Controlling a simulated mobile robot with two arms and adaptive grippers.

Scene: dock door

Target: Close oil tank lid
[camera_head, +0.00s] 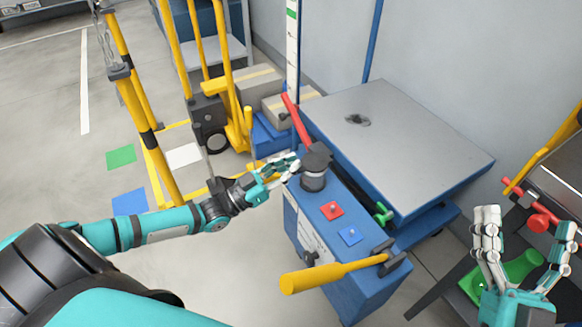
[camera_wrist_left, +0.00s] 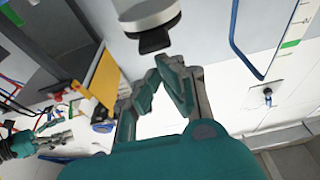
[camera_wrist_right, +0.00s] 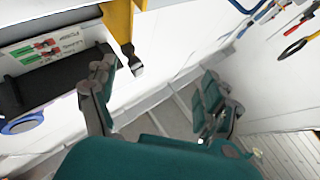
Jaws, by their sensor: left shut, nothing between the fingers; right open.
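The oil tank (camera_head: 313,182) is a small grey cylinder on top of the blue cabinet. Its black lid (camera_head: 318,156) is at the top of the cylinder; I cannot tell whether it is fully seated. My left gripper (camera_head: 293,163) is shut and empty, just left of the tank and lid. In the left wrist view its fingertips (camera_wrist_left: 158,76) come together below a grey round part with a dark tab (camera_wrist_left: 153,40), probably the tank and its lid. My right gripper (camera_head: 526,222) is open and empty at the far right, away from the tank; its spread fingers show in the right wrist view (camera_wrist_right: 160,70).
The blue cabinet (camera_head: 370,290) carries a red button (camera_head: 332,210), a blue button (camera_head: 350,235), a green valve handle (camera_head: 382,214) and a yellow lever (camera_head: 325,276). A red lever (camera_head: 296,117) rises behind the tank. A grey platform (camera_head: 400,140) stands to the right.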

